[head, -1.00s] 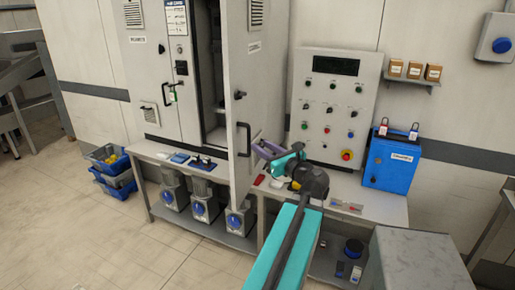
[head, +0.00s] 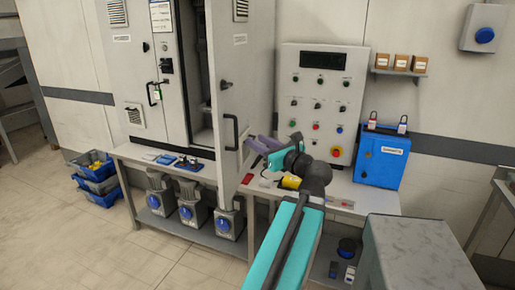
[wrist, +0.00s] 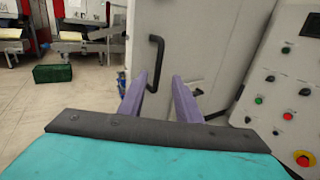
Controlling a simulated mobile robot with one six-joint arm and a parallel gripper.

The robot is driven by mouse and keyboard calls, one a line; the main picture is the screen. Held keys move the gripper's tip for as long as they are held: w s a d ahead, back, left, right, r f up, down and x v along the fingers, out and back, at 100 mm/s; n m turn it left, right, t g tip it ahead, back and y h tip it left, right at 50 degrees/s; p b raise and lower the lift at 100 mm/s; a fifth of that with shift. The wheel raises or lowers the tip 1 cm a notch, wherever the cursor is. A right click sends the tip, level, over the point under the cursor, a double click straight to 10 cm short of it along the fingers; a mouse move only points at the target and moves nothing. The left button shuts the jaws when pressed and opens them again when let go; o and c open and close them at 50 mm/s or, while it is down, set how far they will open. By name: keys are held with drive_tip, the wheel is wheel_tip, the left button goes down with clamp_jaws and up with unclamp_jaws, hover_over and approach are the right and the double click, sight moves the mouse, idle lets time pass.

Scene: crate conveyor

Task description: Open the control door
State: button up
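The tall grey cabinet's right-hand door (head: 243,65) stands swung out, with the dark interior showing at its left. Its black bar handle (head: 232,132) is upright near the door's free edge. In the wrist view the handle (wrist: 152,50) stands ahead of my gripper (wrist: 160,76). My gripper's two purple fingers are apart, with the handle's lower end showing between their tips, nearer the left one. I cannot tell whether either finger touches it. In the head view my gripper (head: 252,145) is just right of the handle, partly hidden by my wrist.
A control panel (head: 322,60) with buttons and a red stop knob stands right of the door. A blue box (head: 382,160) with padlocks sits on the bench. A grey block (head: 420,255) stands at front right.

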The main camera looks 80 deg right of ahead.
drive_tip(key=shift+s+a+b, duration=0.25)
drive_tip(key=shift+a+b, duration=0.05)
drive_tip(key=shift+b, duration=0.45)
